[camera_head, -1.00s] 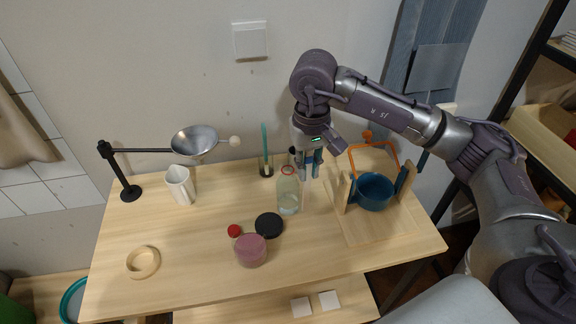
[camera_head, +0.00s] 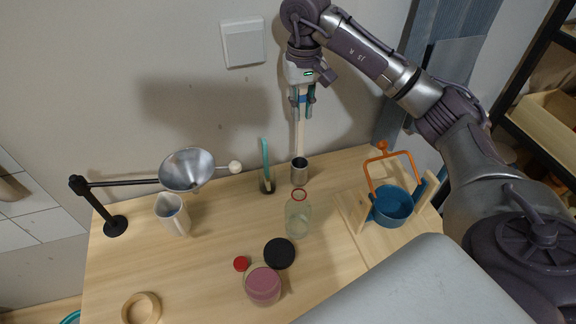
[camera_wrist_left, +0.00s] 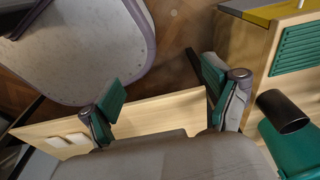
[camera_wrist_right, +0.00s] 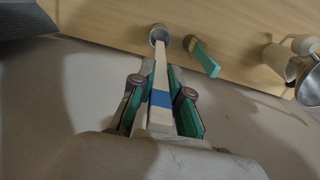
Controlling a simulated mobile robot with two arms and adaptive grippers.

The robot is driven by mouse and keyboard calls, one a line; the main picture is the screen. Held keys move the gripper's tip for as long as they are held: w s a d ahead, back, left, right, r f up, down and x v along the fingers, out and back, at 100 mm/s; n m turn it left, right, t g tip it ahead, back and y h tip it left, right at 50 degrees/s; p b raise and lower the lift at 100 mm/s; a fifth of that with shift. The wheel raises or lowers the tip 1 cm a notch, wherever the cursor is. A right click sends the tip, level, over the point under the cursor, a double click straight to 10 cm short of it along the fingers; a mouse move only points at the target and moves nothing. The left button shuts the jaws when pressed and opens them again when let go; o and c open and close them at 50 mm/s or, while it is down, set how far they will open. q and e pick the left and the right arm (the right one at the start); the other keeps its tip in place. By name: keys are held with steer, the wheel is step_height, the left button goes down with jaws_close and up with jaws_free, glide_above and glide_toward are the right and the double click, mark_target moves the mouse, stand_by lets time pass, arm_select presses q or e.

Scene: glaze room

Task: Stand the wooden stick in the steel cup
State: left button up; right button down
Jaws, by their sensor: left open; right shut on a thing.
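The wooden stick (camera_head: 300,132) is pale with a blue band and hangs nearly upright. My right gripper (camera_head: 303,100) is shut on it near the band, above the table's back edge. The right wrist view shows the stick (camera_wrist_right: 160,75) between the fingers, its far end at the mouth of the steel cup (camera_wrist_right: 158,35). The steel cup (camera_head: 299,174) stands upright directly below the stick. I cannot tell how far the tip is inside the rim. My left gripper (camera_wrist_left: 160,90) is open and empty, away from the cup.
A dark holder with a teal-handled tool (camera_head: 266,165) stands just left of the cup. A glass jar (camera_head: 298,218) stands in front. A blue pot (camera_head: 393,207) in a wooden stand is at right. A funnel (camera_head: 187,170) and white cup (camera_head: 172,214) are at left.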

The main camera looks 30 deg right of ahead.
mark_target(301, 141)
steer(key=f, duration=0.1)
steer(key=f+p, duration=0.1)
steer(key=f, duration=0.3)
steer(key=shift+s, duration=0.3)
step_height(301, 141, down, 4)
steer(key=shift+w+f+p, duration=0.15)
steer(key=shift+f+p, duration=0.05)
steer(key=shift+p, duration=0.75)
steer(key=shift+f, duration=0.15)
arm_select(q)
steer(key=r, duration=0.1)
steer(key=s+r, duration=0.1)
steer(key=shift+a+r, duration=0.1)
steer(key=shift+r, duration=0.3)
steer(key=shift+f, duration=0.1)
arm_select(e)
steer(key=shift+f+b, duration=0.2)
steer(key=shift+b, duration=0.15)
steer(key=c, duration=1.1)
jaws_free()
steer(key=shift+c, duration=0.2)
arm_select(q)
steer(key=shift+s+f, duration=0.1)
steer(key=shift+s, duration=0.2)
arm_select(e)
steer(key=shift+r, duration=0.1)
